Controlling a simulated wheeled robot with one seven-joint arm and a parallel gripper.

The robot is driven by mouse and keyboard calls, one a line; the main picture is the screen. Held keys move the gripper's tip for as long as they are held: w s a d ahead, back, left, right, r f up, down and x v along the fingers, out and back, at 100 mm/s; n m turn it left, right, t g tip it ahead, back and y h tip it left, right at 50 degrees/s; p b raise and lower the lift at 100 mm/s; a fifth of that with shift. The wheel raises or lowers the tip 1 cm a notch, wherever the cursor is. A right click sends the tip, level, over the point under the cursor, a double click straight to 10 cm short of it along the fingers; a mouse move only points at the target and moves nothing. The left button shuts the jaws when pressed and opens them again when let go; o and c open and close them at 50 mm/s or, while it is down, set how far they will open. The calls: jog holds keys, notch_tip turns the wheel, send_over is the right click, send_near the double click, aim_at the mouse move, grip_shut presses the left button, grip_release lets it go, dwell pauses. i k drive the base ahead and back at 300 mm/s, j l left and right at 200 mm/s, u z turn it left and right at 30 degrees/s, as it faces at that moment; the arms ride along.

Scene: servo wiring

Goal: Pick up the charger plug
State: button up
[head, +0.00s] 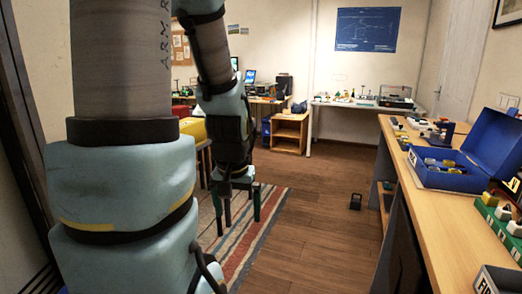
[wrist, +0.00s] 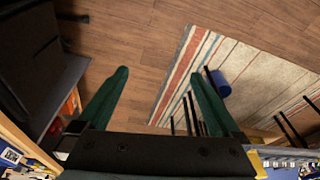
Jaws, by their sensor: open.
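I cannot pick out the charger plug for certain in either view. Several small plug-like or block-like pieces lie in and around an open blue case (head: 450,180) on the wooden bench at right, too small to tell apart. My gripper (head: 237,208) hangs in the middle of the head view, fingers pointing down, over the striped rug and far to the left of that bench. In the wrist view my gripper (wrist: 163,75) has its two green fingers wide apart, with nothing between them but the floor and rug edge beyond.
The wooden bench (head: 408,172) runs along the right, with a green tray (head: 497,222) near its front. A small black object (head: 355,201) stands on the open wooden floor. A blue cylinder (wrist: 219,83) lies on the rug (wrist: 250,62). A white table (head: 345,103) stands at the back.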

aim_at(490, 199)
jog(key=z, duration=0.35)
jog(key=i+z, duration=0.2)
jog(key=z, duration=0.15)
jog(key=i+z, duration=0.2)
jog(key=z, duration=0.15)
jog(key=i+j+z, duration=0.15)
jog(key=z, duration=0.2)
